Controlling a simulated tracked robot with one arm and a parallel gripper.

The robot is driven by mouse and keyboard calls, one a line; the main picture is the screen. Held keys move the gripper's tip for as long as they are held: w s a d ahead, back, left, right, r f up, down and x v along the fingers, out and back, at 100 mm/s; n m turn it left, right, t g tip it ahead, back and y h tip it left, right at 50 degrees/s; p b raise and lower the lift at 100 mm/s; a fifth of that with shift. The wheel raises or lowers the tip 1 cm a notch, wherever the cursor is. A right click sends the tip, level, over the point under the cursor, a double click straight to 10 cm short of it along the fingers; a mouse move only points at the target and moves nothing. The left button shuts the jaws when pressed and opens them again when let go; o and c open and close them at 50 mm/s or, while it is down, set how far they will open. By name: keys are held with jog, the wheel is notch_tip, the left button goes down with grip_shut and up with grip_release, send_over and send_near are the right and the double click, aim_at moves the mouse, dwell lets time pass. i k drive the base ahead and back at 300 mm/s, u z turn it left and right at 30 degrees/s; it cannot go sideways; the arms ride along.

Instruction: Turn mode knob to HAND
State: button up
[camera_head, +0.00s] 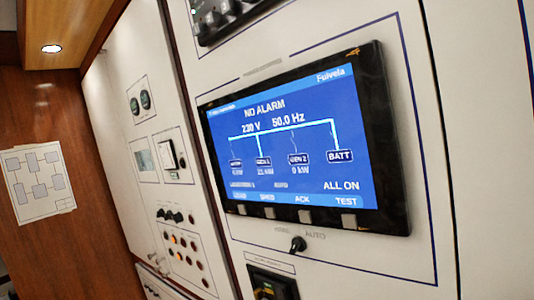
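A small black knob (298,244) sits on the white panel just below the display's lower edge. The word AUTO is printed at its upper right, and a blurred word is at its upper left. I cannot tell which label the knob points to. The display (290,145) is a black-framed blue screen reading NO ALARM, 230 V and 50.0 Hz, with a row of buttons along its bottom. My gripper is not in view, and nothing is seen touching the knob.
A black device (272,284) is set in the panel below the knob. Another black unit (225,18) is at the top. A panel to the left carries gauges (140,102), a meter (172,157) and small lamps and knobs (180,240). A wooden wall with a paper diagram (39,182) is at far left.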

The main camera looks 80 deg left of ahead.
aim_at(298, 245)
jog(key=u, duration=2)
jog(key=k, duration=0.8)
jog(key=z, duration=0.3)
